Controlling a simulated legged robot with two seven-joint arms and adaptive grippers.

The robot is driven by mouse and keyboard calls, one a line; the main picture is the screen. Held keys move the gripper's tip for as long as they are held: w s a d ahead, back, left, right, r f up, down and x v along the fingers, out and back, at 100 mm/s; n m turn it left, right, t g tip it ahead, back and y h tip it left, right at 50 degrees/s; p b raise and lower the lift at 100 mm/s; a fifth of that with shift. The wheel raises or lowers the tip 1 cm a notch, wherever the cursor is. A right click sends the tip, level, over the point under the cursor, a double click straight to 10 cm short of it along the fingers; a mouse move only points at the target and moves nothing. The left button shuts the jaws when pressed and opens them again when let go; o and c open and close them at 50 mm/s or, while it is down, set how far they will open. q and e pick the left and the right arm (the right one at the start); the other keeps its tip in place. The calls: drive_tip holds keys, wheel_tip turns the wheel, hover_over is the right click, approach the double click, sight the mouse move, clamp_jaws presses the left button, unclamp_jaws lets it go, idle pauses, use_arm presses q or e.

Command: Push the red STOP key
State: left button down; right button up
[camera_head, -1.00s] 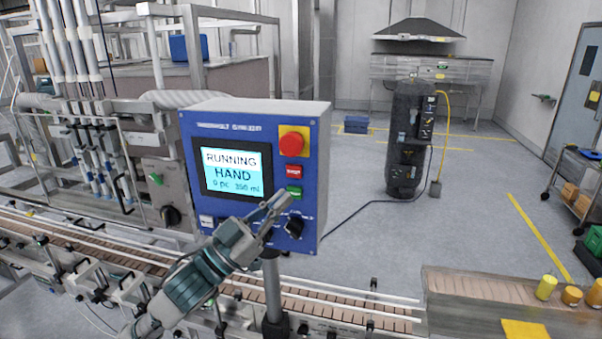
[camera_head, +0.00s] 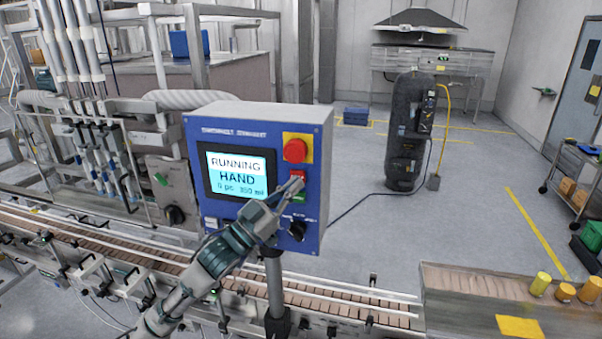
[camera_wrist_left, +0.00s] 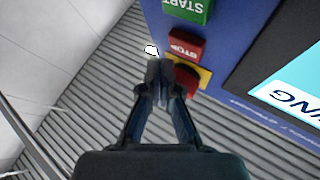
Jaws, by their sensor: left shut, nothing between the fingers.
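The red STOP key (camera_head: 297,174) is on the blue control panel (camera_head: 218,137), between the red mushroom button (camera_head: 295,150) and the green START key (camera_head: 299,198). My left gripper (camera_head: 295,184) is shut and empty. Its fingertips overlap the lower part of the STOP key in the head view. In the left wrist view the STOP key (camera_wrist_left: 187,47) shows just beyond and right of the fingertips (camera_wrist_left: 160,68). The START key (camera_wrist_left: 187,8) is above it there. I cannot tell whether the fingertips touch the key. My right gripper is not in view.
The panel's screen (camera_head: 236,173) reads RUNNING HAND. A black rotary knob (camera_head: 297,230) sits below the keys. The mushroom button (camera_wrist_left: 187,80) is partly behind the fingers in the wrist view. A conveyor (camera_head: 345,305) runs below the panel.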

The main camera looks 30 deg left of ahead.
use_arm(q)
drive_tip(key=shift+w+a+p, duration=0.3)
drive_tip(key=shift+w+p, duration=0.15)
drive_tip(key=shift+p, duration=0.15)
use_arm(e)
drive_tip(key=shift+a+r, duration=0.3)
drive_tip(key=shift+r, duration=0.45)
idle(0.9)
